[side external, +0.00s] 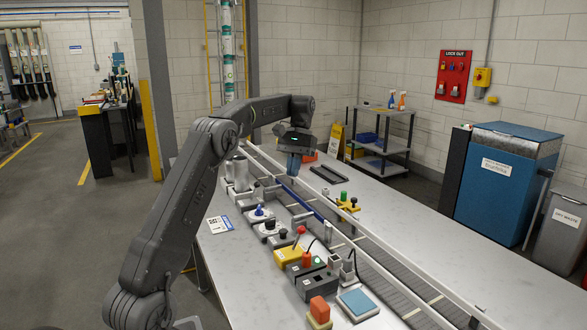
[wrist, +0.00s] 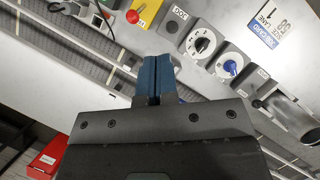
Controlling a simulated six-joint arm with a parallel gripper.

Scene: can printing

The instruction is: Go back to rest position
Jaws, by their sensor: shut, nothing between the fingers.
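My gripper (side external: 293,168) hangs from the arm above the conveyor (side external: 350,245) in the side external view, with its blue fingers pointing down. In the wrist view the two blue fingers of my gripper (wrist: 153,80) lie side by side, shut and empty. Below them are the conveyor rail and a row of control boxes. The white dial (wrist: 203,43) and the blue knob (wrist: 230,67) are to the right of the fingers. The fingers appear apart from all of these.
The long table (side external: 455,268) carries the conveyor. A yellow box with a red button (side external: 288,256), a dark switch box (side external: 318,285) and a blue pad (side external: 358,303) stand near the front. A red box (wrist: 45,158) shows at lower left in the wrist view.

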